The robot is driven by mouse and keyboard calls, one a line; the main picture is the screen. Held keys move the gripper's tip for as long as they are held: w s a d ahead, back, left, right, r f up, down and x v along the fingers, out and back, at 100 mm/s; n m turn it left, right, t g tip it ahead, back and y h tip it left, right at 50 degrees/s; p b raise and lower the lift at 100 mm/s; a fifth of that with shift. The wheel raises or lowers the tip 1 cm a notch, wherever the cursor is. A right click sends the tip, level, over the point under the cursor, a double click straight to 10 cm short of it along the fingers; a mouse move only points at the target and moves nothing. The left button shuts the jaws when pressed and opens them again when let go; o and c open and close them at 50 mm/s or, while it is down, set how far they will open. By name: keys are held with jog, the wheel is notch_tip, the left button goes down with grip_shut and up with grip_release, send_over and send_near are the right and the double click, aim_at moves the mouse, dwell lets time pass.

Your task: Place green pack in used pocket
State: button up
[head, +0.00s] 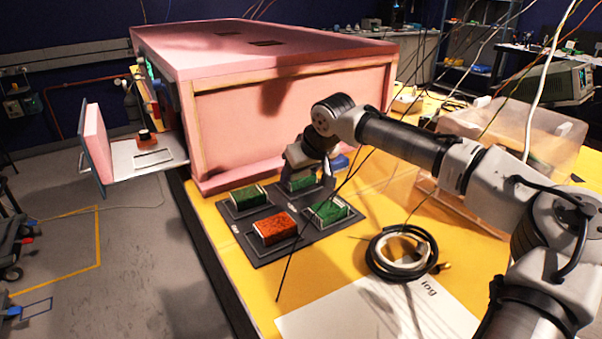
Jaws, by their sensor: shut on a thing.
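A dark tray (262,257) with pockets lies on the yellow table. A green pack (246,197) sits in its left pocket, a red-orange pack (274,229) in its front pocket, and a green pack (330,211) in its right pocket. My gripper (302,176) points down at the back of the tray, shut on another green pack (297,184) at the back pocket. The wrist partly hides this pack, and I cannot tell whether it rests in the pocket or is just above it. White pocket labels are too small to read.
A large pink foam enclosure (283,115) stands directly behind the tray. A coiled black cable (402,254) and a white sheet (375,312) lie on the right. A clear bin (515,150) stands farther right. An open panel (96,150) with a shelf juts out on the left.

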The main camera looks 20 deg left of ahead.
jog(key=shift+f, duration=0.3)
jog(key=shift+f, duration=0.15)
jog(key=o, duration=1)
jog(key=shift+r, duration=0.2)
jog(key=v, duration=1.2)
jog(key=shift+b, duration=0.35)
